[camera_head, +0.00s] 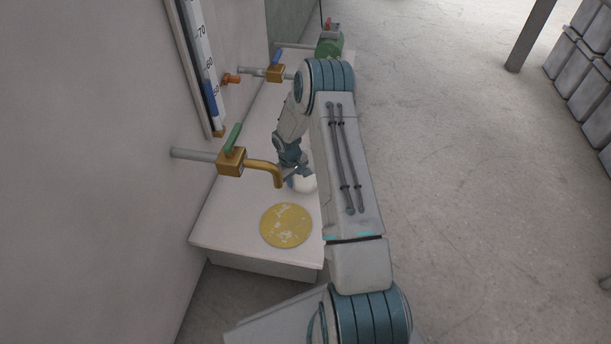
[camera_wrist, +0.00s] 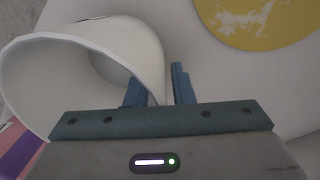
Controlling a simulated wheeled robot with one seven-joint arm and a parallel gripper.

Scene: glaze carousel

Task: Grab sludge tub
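A white, hollow tub (camera_wrist: 60,50), which I take to be the sludge tub, fills the left of the wrist view with its open mouth showing. In the head view only a small white part of it (camera_head: 304,184) shows on the bench, beside my arm. My gripper (camera_wrist: 157,88) is open at the tub's right side. The tub's wall shows between the two blue fingers, with a gap to the right finger; contact with the left finger is unclear. In the head view my gripper (camera_head: 296,172) is partly hidden.
A round yellow disc (camera_head: 286,226) with white smears lies on the white bench (camera_head: 225,222), near its front end. A brass tap (camera_head: 232,161) with a green lever juts from the wall over the bench. Another tap (camera_head: 275,72) and a green device (camera_head: 329,45) are farther back.

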